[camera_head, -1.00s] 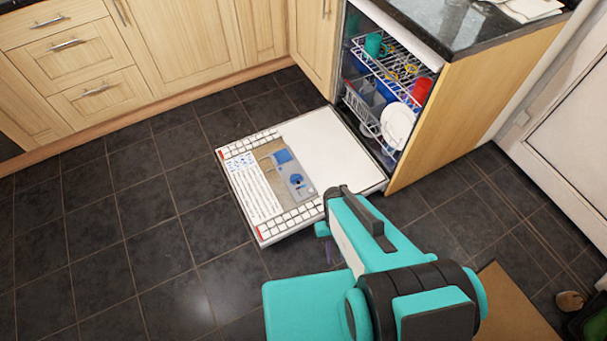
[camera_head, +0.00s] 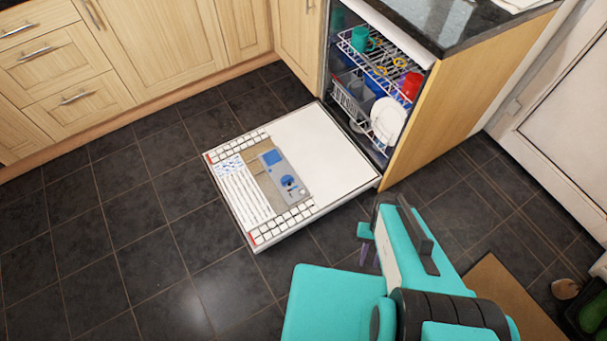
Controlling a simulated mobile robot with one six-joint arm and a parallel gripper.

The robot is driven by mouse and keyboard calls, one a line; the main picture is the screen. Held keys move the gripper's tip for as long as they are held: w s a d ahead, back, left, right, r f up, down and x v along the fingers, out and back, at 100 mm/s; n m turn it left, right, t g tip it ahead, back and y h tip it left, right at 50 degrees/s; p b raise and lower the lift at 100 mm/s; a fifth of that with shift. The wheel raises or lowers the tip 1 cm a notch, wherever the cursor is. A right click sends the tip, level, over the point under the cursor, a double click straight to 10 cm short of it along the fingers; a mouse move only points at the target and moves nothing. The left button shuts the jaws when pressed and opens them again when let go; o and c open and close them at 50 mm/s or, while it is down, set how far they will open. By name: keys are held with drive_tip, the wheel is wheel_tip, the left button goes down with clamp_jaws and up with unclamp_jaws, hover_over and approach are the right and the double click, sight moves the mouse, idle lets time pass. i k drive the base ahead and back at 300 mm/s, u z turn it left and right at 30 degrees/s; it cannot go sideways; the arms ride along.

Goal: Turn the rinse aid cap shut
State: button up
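The dishwasher door (camera_head: 325,150) lies folded down flat, low over the floor. A grey dispenser panel (camera_head: 275,172) is set in its inner face. The blue round rinse aid cap (camera_head: 289,183) sits at the panel's near end, and a blue rectangular lid (camera_head: 272,157) sits at the far end. The cap is too small to tell which way it is turned. My teal arm reaches in from the lower right, to the right of the door's near edge.
The dishwasher racks (camera_head: 375,55) hold a teal mug (camera_head: 360,40), a red cup (camera_head: 411,85) and a white plate (camera_head: 388,118). Wooden drawers (camera_head: 70,80) line the back left. The dark tiled floor (camera_head: 130,240) is clear left of the door. A brown mat (camera_head: 500,300) lies at lower right.

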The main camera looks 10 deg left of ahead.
sight(286, 180)
drive_tip(key=u, duration=0.75)
drive_tip(key=k, duration=0.1)
drive_tip(key=z, duration=2.05)
drive_tip(key=i, duration=0.6)
drive_tip(key=u, duration=3.75)
drive_tip(key=i, duration=0.15)
drive_tip(key=z, duration=1.2)
